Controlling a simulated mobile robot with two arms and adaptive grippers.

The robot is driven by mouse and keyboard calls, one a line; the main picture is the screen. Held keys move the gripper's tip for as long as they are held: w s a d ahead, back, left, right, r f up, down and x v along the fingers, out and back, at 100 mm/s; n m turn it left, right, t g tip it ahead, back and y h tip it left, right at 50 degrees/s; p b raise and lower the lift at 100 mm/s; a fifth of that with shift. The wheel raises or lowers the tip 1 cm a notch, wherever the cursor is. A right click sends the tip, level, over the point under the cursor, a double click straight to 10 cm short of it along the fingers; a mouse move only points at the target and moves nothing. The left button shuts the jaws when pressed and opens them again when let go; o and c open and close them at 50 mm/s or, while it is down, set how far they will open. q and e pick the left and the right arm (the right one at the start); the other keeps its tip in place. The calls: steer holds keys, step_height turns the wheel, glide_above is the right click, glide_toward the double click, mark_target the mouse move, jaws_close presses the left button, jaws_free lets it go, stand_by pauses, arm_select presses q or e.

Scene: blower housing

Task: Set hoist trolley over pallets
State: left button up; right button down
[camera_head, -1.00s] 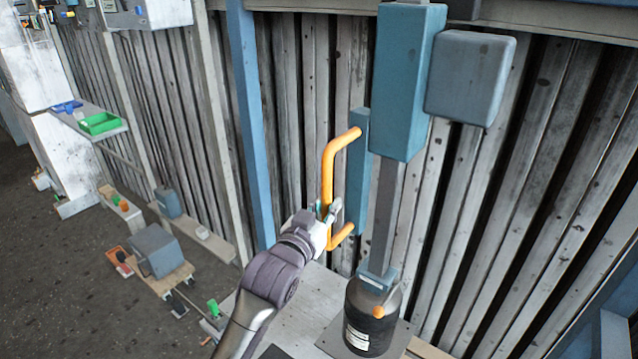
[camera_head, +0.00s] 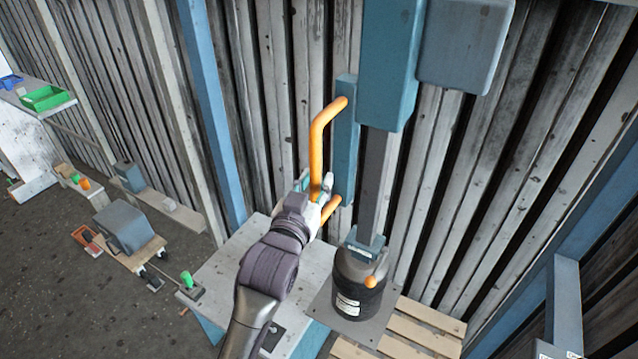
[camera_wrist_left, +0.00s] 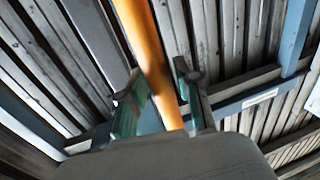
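The hoist trolley's teal upright housing (camera_head: 392,65) has a bent orange handle (camera_head: 317,150) on its left side. A dark canister (camera_head: 358,285) with a white label hangs upright beneath it on a grey mast. My left gripper (camera_head: 322,190) is around the lower part of the handle. In the left wrist view the orange bar (camera_wrist_left: 155,60) runs between the fingers (camera_wrist_left: 165,112), which sit close on both sides. Wooden pallets (camera_head: 425,330) lie to the right of the canister at the bottom. My right gripper is out of view.
A pale bench top (camera_head: 240,265) stands left of the canister. A grey box on a wooden dolly (camera_head: 130,225) is on the floor at left. The corrugated wall (camera_head: 500,170) runs behind, with a blue frame (camera_head: 565,300) at right.

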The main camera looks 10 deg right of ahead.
arm_select(q)
steer(key=shift+o, duration=0.6)
steer(key=shift+f, duration=0.1)
steer(key=shift+s+d, duration=0.1)
steer(key=v, duration=1.2)
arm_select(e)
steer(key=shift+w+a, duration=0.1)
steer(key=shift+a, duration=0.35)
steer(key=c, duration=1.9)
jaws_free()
